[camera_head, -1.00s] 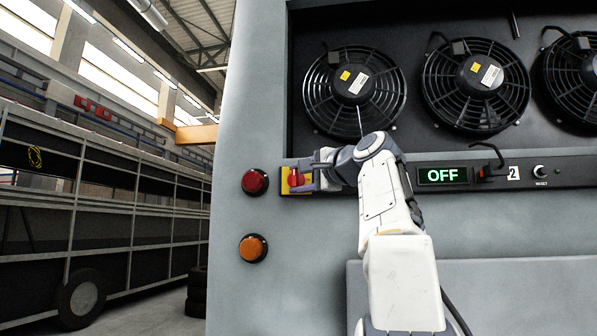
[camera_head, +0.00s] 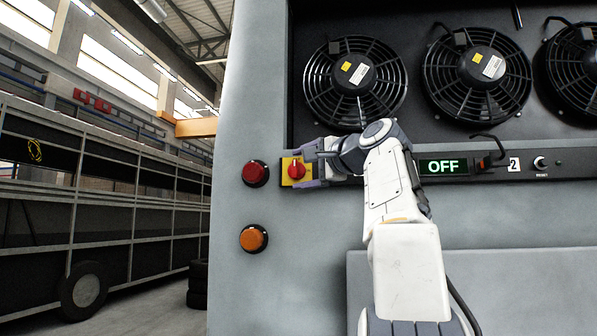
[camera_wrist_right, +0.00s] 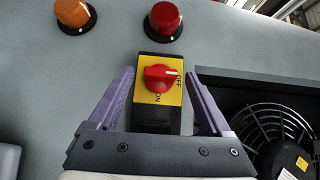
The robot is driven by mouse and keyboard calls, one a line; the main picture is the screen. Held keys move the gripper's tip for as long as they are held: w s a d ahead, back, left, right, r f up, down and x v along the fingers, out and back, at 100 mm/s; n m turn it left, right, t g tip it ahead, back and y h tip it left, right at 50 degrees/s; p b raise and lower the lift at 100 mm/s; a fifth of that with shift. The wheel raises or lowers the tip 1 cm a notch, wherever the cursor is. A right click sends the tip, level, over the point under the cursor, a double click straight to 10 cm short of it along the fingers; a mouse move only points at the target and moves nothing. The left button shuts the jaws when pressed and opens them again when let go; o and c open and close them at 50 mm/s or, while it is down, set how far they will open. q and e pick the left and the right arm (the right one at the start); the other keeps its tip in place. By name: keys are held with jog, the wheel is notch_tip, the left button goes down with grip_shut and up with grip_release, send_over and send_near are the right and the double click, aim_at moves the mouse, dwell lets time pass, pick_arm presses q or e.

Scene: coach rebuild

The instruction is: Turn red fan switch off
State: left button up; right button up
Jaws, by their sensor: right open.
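The red fan switch (camera_head: 296,171) is a red knob on a yellow plate (camera_head: 287,180) at the left end of the black panel strip. In the right wrist view the knob (camera_wrist_right: 160,77) has its white mark pointing right, toward the OFF lettering. A display (camera_head: 443,167) on the strip reads OFF in green. My right gripper (camera_head: 310,169) is open just right of the knob. In the right wrist view its purple fingers (camera_wrist_right: 158,84) stand on both sides of the switch plate, apart from the knob. My left gripper is not in view.
A red round light (camera_head: 255,173) and an orange one (camera_head: 253,239) stick out left of the switch. Several black fans (camera_head: 354,84) sit above the strip. A small black lever (camera_head: 487,168) and a reset knob (camera_head: 540,163) are farther right.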

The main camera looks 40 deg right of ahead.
jog(key=s+b, duration=0.2)
jog(key=s, duration=0.7)
jog(key=shift+s+a, duration=0.2)
jog(key=shift+a, duration=0.25)
